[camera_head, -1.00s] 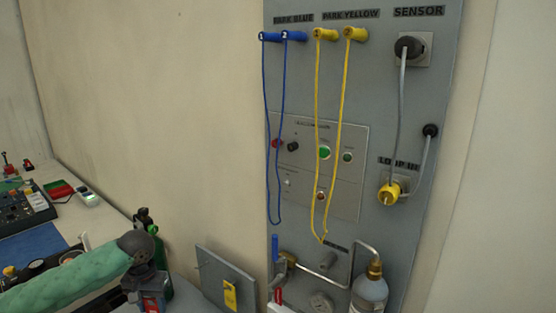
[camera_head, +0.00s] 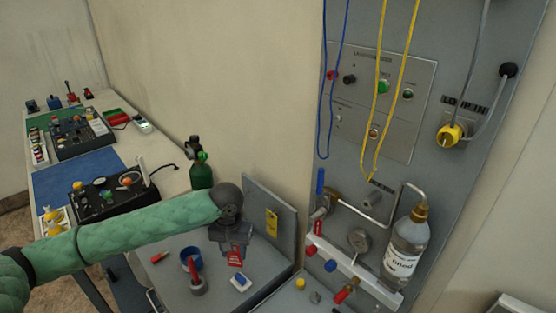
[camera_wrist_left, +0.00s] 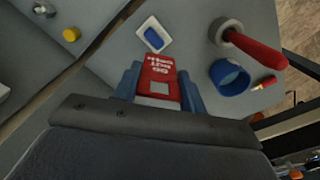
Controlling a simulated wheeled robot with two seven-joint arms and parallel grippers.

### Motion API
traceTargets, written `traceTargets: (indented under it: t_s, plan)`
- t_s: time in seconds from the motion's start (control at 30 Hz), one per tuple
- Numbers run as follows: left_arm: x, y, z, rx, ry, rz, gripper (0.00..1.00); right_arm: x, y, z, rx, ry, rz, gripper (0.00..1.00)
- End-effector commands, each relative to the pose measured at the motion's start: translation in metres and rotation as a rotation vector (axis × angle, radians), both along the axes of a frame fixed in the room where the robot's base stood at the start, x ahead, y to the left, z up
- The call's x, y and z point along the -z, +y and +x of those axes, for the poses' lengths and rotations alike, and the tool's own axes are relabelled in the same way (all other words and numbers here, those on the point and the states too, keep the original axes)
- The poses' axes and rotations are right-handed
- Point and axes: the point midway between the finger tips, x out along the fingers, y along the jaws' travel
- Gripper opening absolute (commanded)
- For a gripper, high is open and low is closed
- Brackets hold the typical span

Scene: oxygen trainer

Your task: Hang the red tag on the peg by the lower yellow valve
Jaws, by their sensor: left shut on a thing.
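My left gripper (camera_head: 236,250) is shut on the red tag (camera_head: 236,259), above the grey bench in front of the small grey board. In the left wrist view the red tag (camera_wrist_left: 159,68), with white lettering, sits between the blue fingers of my left gripper (camera_wrist_left: 160,88). The wall panel (camera_head: 290,85) stands to the right, apart from the tag. I cannot clearly make out a lower yellow valve or its peg; a blue-handled valve (camera_head: 320,182) and a white manifold with coloured knobs (camera_head: 352,264) show low on the panel. My right gripper is out of view.
A yellow tag (camera_head: 272,222) hangs on the small board. A bottle (camera_head: 407,250) stands against the panel.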

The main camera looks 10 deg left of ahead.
Motion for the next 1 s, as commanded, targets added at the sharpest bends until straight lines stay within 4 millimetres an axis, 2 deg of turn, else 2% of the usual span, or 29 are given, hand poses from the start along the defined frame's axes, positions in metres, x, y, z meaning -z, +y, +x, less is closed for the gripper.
traceTargets:
  t_s: [0.03, 0.27, 0.37, 0.5, 0.63, 1.0]
  plan:
    - [-0.003, 0.014, 0.004, -0.021, 0.000, 0.003, 0.17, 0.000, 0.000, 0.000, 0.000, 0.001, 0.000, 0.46]
    - [-0.023, 0.070, 0.026, -0.096, -0.001, 0.003, 0.17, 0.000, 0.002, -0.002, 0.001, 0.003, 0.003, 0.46]
    - [-0.033, 0.093, 0.035, -0.054, 0.000, 0.002, 0.17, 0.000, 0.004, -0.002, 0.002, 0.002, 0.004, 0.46]
    - [-0.043, 0.112, 0.043, 0.054, 0.000, 0.001, 0.17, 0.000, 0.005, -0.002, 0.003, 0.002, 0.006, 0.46]
    - [-0.050, 0.122, 0.048, 0.195, 0.000, 0.001, 0.17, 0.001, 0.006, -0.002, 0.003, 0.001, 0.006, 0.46]
    - [-0.051, 0.123, 0.049, 0.609, 0.000, 0.001, 0.17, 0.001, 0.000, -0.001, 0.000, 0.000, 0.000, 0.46]
